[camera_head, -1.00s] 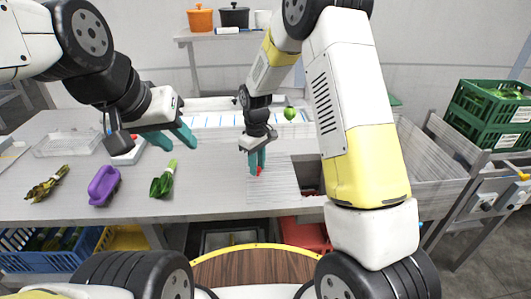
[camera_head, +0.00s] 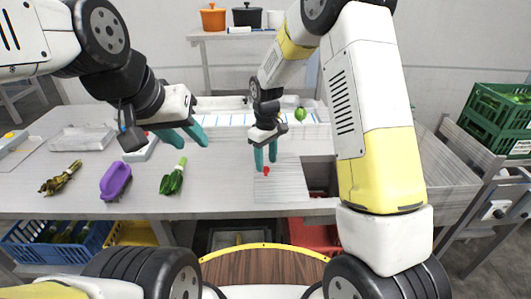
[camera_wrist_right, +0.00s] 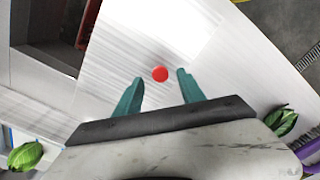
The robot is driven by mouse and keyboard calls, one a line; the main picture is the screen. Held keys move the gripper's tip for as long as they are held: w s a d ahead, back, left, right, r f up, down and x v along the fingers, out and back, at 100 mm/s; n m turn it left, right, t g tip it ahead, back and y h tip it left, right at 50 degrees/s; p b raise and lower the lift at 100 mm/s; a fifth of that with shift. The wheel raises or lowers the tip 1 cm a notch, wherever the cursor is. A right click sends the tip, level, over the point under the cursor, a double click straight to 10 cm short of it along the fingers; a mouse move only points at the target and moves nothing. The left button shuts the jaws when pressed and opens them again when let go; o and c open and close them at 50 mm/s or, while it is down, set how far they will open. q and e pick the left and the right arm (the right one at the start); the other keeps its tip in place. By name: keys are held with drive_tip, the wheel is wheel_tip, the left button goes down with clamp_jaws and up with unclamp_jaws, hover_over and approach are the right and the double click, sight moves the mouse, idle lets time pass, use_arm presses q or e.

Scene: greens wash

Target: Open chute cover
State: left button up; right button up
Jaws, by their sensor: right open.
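The chute cover (camera_head: 283,187) is a pale ribbed panel lying flat in the table top, with a red knob (camera_head: 266,170) near its left side. To its right a dark rectangular opening (camera_head: 319,178) shows. My right gripper (camera_head: 265,168) is open just above the knob. In the right wrist view the red knob (camera_wrist_right: 160,74) shows between and just beyond the two spread teal fingertips, on the bare panel (camera_wrist_right: 190,35). I cannot tell whether they touch it. My left gripper (camera_head: 197,147) is open and empty above the table's left half.
A purple-handled brush (camera_head: 115,181), a leafy green bunch (camera_head: 172,178) and a wilted bunch (camera_head: 60,178) lie on the left of the table. A clear tray (camera_head: 82,139) is behind them. A green vegetable (camera_head: 300,114) is at the back. Green crates (camera_head: 495,120) stand right.

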drive_tip(key=shift+r, duration=2.8)
drive_tip(key=shift+r, duration=0.1)
wheel_tip(320, 180, up, 6)
drive_tip(key=m+t, duration=0.1)
drive_tip(key=m, duration=0.1)
hover_over(276, 180)
drive_tip(key=s+d+r+m+t+y, duration=0.2)
drive_tip(key=s+d+r, duration=0.3)
drive_tip(key=s+r, duration=0.25)
drive_tip(key=s+d+r+m+t, duration=0.1)
drive_tip(key=s+d+r+m, duration=0.1)
drive_tip(key=s, duration=0.5)
drive_tip(key=s+d+r+m+t, duration=0.2)
drive_tip(key=s+d, duration=0.1)
drive_tip(key=s, duration=0.4)
drive_tip(key=shift+r+m, duration=0.35)
drive_tip(key=shift+m, duration=0.05)
drive_tip(key=shift+s, duration=0.1)
